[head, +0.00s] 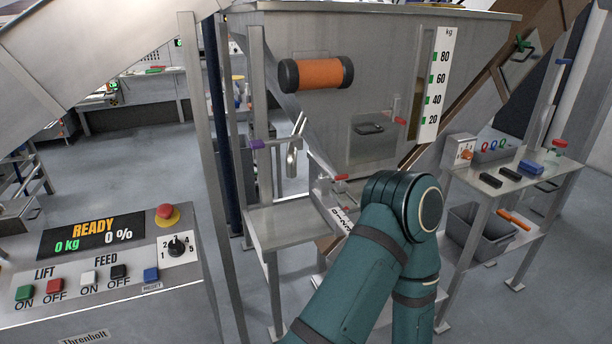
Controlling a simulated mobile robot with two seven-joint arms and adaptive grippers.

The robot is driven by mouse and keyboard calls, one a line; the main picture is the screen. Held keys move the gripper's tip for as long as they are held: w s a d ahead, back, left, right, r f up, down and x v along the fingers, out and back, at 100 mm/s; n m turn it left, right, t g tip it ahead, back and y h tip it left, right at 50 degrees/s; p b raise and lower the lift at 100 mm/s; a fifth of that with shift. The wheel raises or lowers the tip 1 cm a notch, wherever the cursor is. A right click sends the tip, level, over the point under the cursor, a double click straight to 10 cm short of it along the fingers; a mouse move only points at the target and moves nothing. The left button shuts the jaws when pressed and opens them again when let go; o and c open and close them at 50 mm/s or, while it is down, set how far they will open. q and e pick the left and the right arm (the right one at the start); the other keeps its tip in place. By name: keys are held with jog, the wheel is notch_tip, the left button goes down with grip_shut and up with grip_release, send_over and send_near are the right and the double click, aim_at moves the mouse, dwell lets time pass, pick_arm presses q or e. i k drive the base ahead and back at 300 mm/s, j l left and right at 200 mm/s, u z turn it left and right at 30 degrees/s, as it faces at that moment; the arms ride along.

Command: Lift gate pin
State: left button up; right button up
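I cannot tell for certain which part is the gate pin. A red-tipped part (341,177) sits at the chute below the hopper, beside a numbered scale strip (343,221). A red-handled part (399,120) is on the hopper's right face. A teal arm of mine rises from the bottom and hides part of the chute area. Neither gripper shows.
A control panel (100,255) reads READY, 0 kg and 0 %, at lower left. A metal shelf (270,222) is under the hopper. A side table (550,180) at right holds small items, with a grey bin (470,240) below. Steel posts stand left of the hopper.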

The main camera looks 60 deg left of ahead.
aim_at(342, 177)
jog(key=k+u, duration=0.1)
jog(key=u, duration=1.4)
jog(key=l+u, duration=0.1)
jog(key=i+l, duration=0.15)
jog(key=l, duration=0.15)
jog(key=i+l, duration=0.15)
jog(key=l, duration=0.2)
jog(key=i+l, duration=0.15)
jog(key=l, duration=0.15)
jog(key=l+z, duration=0.05)
